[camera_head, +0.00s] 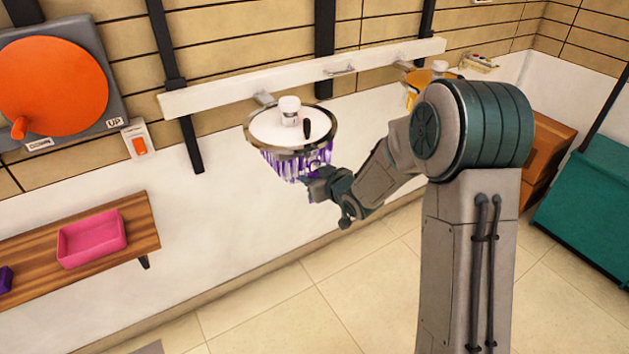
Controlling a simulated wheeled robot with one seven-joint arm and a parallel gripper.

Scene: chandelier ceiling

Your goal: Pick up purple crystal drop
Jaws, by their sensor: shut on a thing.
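Purple crystal drops (283,163) hang in a fringe under a round chandelier (262,139) with a metal rim, mounted near the wall. My gripper (312,180) is at the lower right of this fringe, touching or overlapping the drops there. It is shut on a purple crystal drop, which is mostly hidden by the fingers. I cannot tell from this view whether that drop is still attached to the chandelier.
A wooden shelf (130,225) with a pink tray (92,238) is at left. The tiled floor (290,310) below is clear.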

